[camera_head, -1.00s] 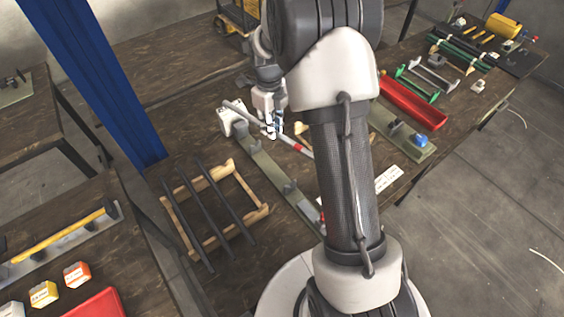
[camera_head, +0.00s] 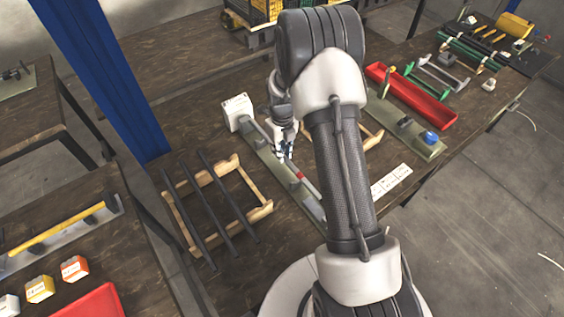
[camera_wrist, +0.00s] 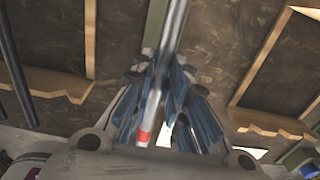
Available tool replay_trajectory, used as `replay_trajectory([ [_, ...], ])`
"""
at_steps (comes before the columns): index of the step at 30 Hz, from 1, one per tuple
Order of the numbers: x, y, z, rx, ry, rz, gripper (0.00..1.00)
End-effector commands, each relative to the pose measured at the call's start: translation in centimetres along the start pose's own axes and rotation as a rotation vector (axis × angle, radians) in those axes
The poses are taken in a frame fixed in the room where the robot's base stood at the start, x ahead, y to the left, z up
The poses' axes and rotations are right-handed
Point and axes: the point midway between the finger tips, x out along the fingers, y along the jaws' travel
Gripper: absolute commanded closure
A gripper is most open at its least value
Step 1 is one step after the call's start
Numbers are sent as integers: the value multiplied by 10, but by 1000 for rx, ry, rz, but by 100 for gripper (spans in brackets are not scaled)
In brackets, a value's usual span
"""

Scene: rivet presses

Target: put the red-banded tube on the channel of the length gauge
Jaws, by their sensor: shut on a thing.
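The length gauge (camera_head: 265,148) is a long olive plate with a white block (camera_head: 237,110) at its far left end. The grey tube with a red band (camera_head: 300,176) runs along the gauge, roughly in line with it. My gripper (camera_head: 286,157) is shut on the tube near its middle, over the gauge. In the wrist view my gripper's blue fingers (camera_wrist: 165,105) stand on both sides of the tube (camera_wrist: 172,35), and the red band shows low between them. I cannot tell whether the tube touches the channel; my gripper hides part of it.
A wooden rack with dark rods (camera_head: 215,205) stands left of the gauge. Another wooden rack (camera_head: 372,135) is partly behind my arm. A red tray (camera_head: 410,95), a green plate with a blue knob (camera_head: 430,137) and a white label card (camera_head: 391,181) lie to the right.

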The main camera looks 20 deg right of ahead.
Motion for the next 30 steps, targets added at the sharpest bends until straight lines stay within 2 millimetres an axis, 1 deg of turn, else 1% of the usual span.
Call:
replay_trajectory([
  [1,4,0,1,0,-2,-1,100],
  [7,15,0,1,0,-3,-1,100],
  [12,41,0,1,-1,-1,0,100],
  [15,50,0,1,-1,-2,-1,100],
  [22,50,-1,2,-1,-4,-1,100],
  [26,54,0,1,-1,-3,-1,100],
  [27,54,0,0,-1,-1,0,83],
  [30,54,0,0,-1,-1,0,77],
])
